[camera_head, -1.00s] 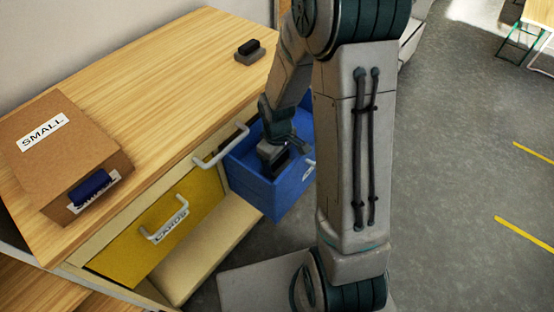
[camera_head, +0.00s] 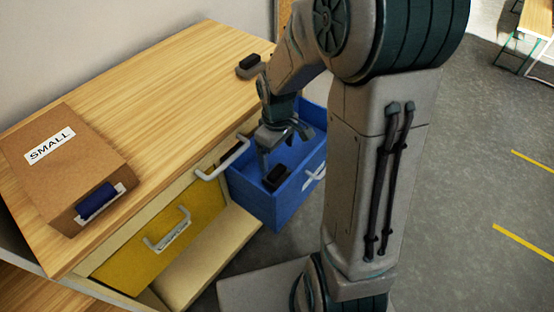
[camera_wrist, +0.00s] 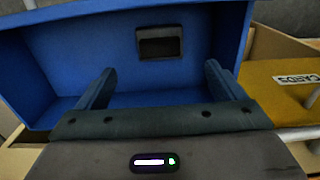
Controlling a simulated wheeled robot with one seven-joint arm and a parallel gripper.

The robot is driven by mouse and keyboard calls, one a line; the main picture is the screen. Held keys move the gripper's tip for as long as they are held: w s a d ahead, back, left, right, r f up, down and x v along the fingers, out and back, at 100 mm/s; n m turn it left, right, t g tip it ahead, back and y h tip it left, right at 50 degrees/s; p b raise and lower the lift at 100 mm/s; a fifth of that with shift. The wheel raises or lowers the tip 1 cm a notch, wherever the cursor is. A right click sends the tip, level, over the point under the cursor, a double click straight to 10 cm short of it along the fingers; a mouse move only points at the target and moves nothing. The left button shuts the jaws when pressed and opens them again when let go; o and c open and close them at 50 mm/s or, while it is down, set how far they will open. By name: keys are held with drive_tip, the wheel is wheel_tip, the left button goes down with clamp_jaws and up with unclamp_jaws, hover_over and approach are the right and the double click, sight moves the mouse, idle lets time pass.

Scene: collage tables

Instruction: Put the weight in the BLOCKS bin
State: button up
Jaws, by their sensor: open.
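A small dark weight (camera_head: 277,177) lies inside the open blue bin (camera_head: 283,214), near its front. In the wrist view a dark rectangular shape on the blue bin (camera_wrist: 75,55) appears to be the same weight (camera_wrist: 160,42). The bin's white label is turned and cannot be read. My gripper (camera_head: 284,147) is open and empty, just above the weight and apart from it. In the wrist view its two fingers (camera_wrist: 158,88) stand wide apart with nothing between them.
Another dark weight-like block (camera_head: 249,66) sits on the wooden tabletop (camera_head: 165,95). A brown SMALL box (camera_head: 65,165) with a blue roll (camera_head: 97,201) stands at the left. A yellow CARDS drawer (camera_head: 140,262) is beside the blue bin. Grey floor lies open at the right.

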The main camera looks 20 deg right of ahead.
drive_tip(key=s+r+m+t, duration=0.2)
drive_tip(key=s+r+m, duration=0.5)
drive_tip(key=s+r, duration=0.5)
drive_tip(key=shift+s+d+r, duration=0.15)
drive_tip(key=shift+s+d, duration=0.15)
drive_tip(key=shift+s, duration=0.3)
